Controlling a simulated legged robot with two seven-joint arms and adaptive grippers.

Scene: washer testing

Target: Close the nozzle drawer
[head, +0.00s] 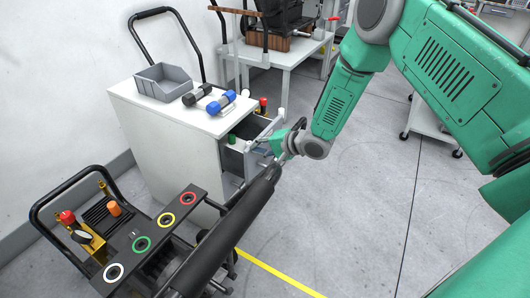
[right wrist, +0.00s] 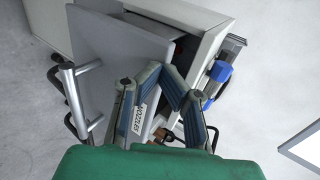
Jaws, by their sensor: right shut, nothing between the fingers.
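The nozzle drawer (head: 262,130) stands pulled out from the right side of the white cabinet (head: 160,140). A green item shows inside it. In the right wrist view a label reading NOZZLES (right wrist: 138,120) shows between my fingers, beside a large grey panel (right wrist: 120,50) with a metal bar handle (right wrist: 78,95). My right gripper (head: 252,146) is shut and empty at the open drawer; its fingertips (right wrist: 166,70) converge over the drawer area. Whether they touch it I cannot tell. My left gripper is not in view.
A grey bin (head: 163,82) and dumbbells with black and blue ends (head: 208,101) rest on the cabinet top. A black cart (head: 125,235) with coloured rings stands at the front left. A table (head: 285,50) stands behind.

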